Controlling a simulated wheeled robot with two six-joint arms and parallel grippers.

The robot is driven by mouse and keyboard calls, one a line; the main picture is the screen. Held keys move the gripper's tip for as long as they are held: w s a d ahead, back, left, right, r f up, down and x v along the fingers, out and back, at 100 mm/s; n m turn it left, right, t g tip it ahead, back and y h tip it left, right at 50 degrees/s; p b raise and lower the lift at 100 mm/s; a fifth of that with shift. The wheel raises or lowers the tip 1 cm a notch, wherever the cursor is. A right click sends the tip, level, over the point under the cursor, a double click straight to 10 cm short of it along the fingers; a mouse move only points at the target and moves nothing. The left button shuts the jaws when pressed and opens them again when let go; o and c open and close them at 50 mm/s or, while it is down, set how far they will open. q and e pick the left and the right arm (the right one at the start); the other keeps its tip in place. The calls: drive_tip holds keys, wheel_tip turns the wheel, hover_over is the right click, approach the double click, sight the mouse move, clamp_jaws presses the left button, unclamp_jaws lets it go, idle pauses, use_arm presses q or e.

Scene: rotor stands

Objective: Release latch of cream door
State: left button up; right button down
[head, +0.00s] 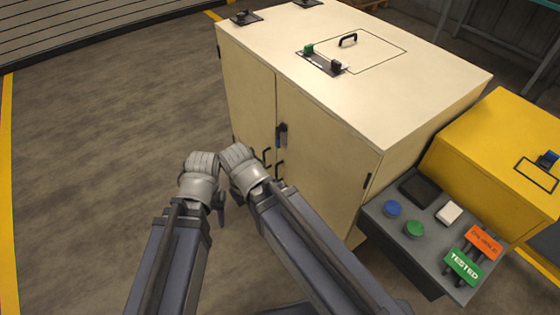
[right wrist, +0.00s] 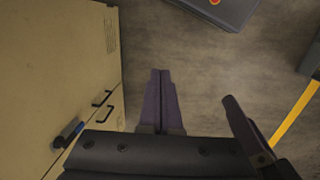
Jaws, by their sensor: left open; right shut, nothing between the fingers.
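The cream cabinet (head: 320,95) has two doors on its front. A dark latch (head: 282,134) sits near the seam between the doors, and it also shows in the right wrist view (right wrist: 68,134). Two black bar handles (head: 266,155) (head: 280,169) are below it. My right gripper (right wrist: 161,75) is shut and empty, pointing past the handles, apart from the door. In the head view its fingers are hidden behind its wrist. My left gripper (head: 220,198) is open, mostly hidden by its own wrist, left of the right one and away from the cabinet.
A grey control panel (head: 412,245) with blue and green buttons and orange and green tags stands right of the cabinet. A yellow box (head: 490,140) is behind it. The cabinet top holds a hatch with a black handle (head: 348,40). The floor on the left is clear.

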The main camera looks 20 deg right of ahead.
wheel_tip(320, 180, down, 20)
drive_tip(key=b, duration=1.8)
drive_tip(key=w+d+f+m+t+y+b, duration=0.1)
drive_tip(key=w+d+f+m+b, duration=0.2)
drive_tip(key=f+b, duration=0.6)
drive_tip(key=w+d+f+t+y+b, duration=0.1)
drive_tip(key=w+d+f+y+b, duration=0.1)
drive_tip(key=w+f+b, duration=0.5)
drive_tip(key=w+a+r+m+t+y+b, duration=0.4)
drive_tip(key=w+r+m+t, duration=0.3)
drive_tip(key=w+r+t, duration=0.6)
drive_tip(key=w+d+r+m+t+h+p, duration=0.1)
drive_tip(key=w+d+r+m+t+h, duration=0.1)
drive_tip(key=d+r+m+t+h, duration=0.25)
drive_tip(key=s+d+m+g+h, duration=0.2)
drive_tip(key=d+m+g+h, duration=0.1)
drive_tip(key=d+m+h, duration=0.6)
drive_tip(key=m, duration=0.3)
drive_tip(key=shift+s+r, duration=0.15)
drive_tip(key=shift+r, duration=0.2)
